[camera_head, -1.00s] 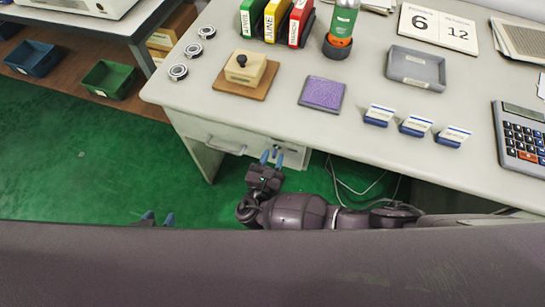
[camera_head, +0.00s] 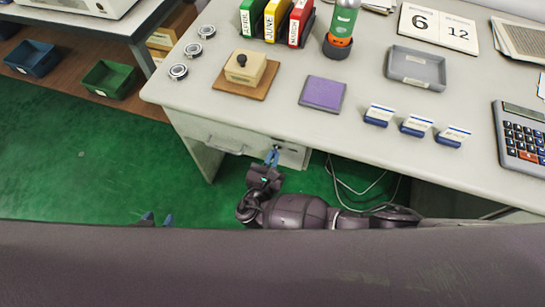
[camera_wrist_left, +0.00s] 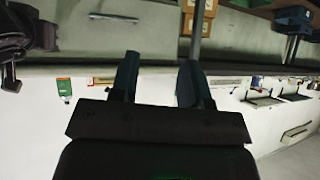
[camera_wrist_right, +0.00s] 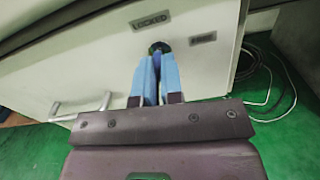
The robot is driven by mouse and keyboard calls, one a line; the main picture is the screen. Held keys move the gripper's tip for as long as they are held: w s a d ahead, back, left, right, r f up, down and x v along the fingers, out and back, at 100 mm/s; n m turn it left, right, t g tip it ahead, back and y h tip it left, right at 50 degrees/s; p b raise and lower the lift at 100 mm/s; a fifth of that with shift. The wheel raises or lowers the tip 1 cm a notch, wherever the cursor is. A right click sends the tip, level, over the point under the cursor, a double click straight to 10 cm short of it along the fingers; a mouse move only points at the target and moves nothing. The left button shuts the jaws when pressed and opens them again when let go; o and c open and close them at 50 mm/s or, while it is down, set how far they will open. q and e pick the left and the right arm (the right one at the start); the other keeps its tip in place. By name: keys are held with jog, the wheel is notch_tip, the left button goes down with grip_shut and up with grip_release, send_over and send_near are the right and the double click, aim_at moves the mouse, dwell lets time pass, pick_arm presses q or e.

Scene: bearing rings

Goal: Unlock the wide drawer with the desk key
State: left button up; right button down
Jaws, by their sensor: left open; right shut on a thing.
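The wide drawer (camera_head: 215,136) is in the desk front below the top's left part; its front also shows in the right wrist view (camera_wrist_right: 100,70), appearing flush. A dark round lock (camera_wrist_right: 158,47) sits on it, between a "LOCKED" label (camera_wrist_right: 150,20) and a second label. My right gripper (camera_head: 272,157) is at the lock, its blue fingers (camera_wrist_right: 157,78) shut together on the desk key. The fingers hide nearly all of the key, so its angle cannot be told. My left gripper (camera_head: 157,219) is open and empty, low at the left, away from the desk.
The drawer's handle (camera_wrist_right: 82,108) is left of the lock. Cables (camera_head: 350,190) hang below the desk to the right. The desktop holds a stamp (camera_head: 243,69), a purple pad (camera_head: 322,94) and a grey tray (camera_head: 415,70). The green floor is free at left.

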pick_arm(q)
jog(key=shift+g, duration=0.4)
jog(key=f+b, duration=0.5)
jog(key=shift+s+a+f, duration=0.15)
jog(key=shift+s, duration=0.25)
pick_arm(e)
jog(key=m, duration=1.6)
jog(key=shift+f, duration=0.1)
jog(key=shift+m, duration=0.3)
pick_arm(q)
jog(key=shift+w+b, duration=0.15)
jog(key=shift+b, duration=0.15)
pick_arm(e)
jog(key=c, duration=1.3)
grip_release()
jog(key=shift+o, duration=0.2)
pick_arm(q)
jog(key=shift+s, duration=0.2)
